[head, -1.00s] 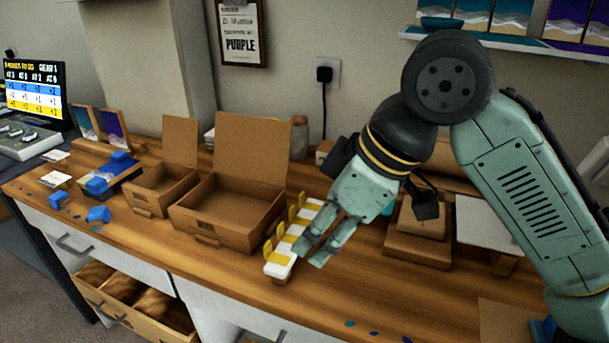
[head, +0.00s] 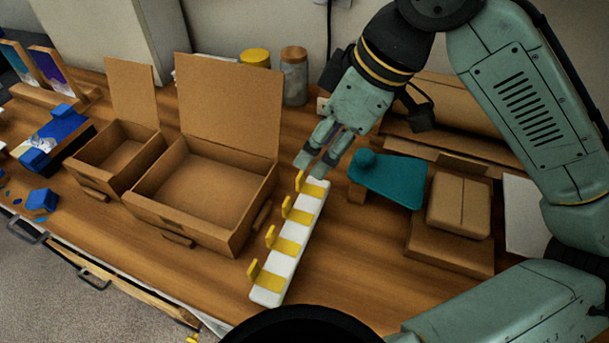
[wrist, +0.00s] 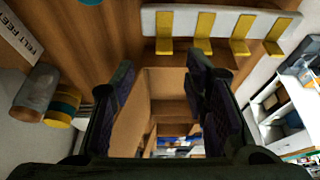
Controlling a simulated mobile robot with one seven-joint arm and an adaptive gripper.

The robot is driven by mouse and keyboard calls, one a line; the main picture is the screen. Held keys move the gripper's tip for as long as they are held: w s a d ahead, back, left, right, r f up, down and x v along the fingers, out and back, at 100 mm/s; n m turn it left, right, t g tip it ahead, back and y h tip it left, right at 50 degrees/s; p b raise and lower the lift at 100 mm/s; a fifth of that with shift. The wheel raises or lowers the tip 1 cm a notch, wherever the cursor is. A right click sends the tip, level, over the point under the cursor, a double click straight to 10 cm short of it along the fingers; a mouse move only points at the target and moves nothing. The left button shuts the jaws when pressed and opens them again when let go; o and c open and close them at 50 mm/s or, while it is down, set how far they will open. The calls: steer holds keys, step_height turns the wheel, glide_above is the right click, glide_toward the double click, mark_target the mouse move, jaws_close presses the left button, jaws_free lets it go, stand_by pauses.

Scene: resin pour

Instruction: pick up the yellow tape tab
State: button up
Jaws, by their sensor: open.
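Several yellow tape tabs stand along a long white strip (head: 262,296) on the wooden bench, with yellow bands across it. The near tab (head: 253,270) and the far tab (head: 299,181) mark its two ends. My gripper (head: 310,168) is open and empty over the far end of the strip, close to the far tab in the picture; I cannot tell the exact height gap. In the wrist view the white strip (wrist: 178,20) crosses the top, with tabs such as this one (wrist: 203,46) beyond the open fingers (wrist: 159,75). No tab lies between the fingers.
An open large cardboard box (head: 192,219) and a smaller one (head: 86,153) stand left of the strip. A teal board (head: 389,180) and a stacked brown block (head: 458,204) are to its right. Jars (head: 293,77) stand behind. Bare bench lies right of the strip.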

mark_target(300, 174)
steer(key=shift+a+p+x, duration=0.15)
steer(key=shift+p+x, duration=0.05)
steer(key=shift+x, duration=1.55)
steer(key=shift+a+p+x, duration=0.1)
steer(key=shift+p+x, duration=0.05)
steer(key=shift+x, duration=1.6)
steer(key=shift+s, duration=0.2)
steer(key=shift+c, duration=0.4)
steer(key=c, duration=0.7)
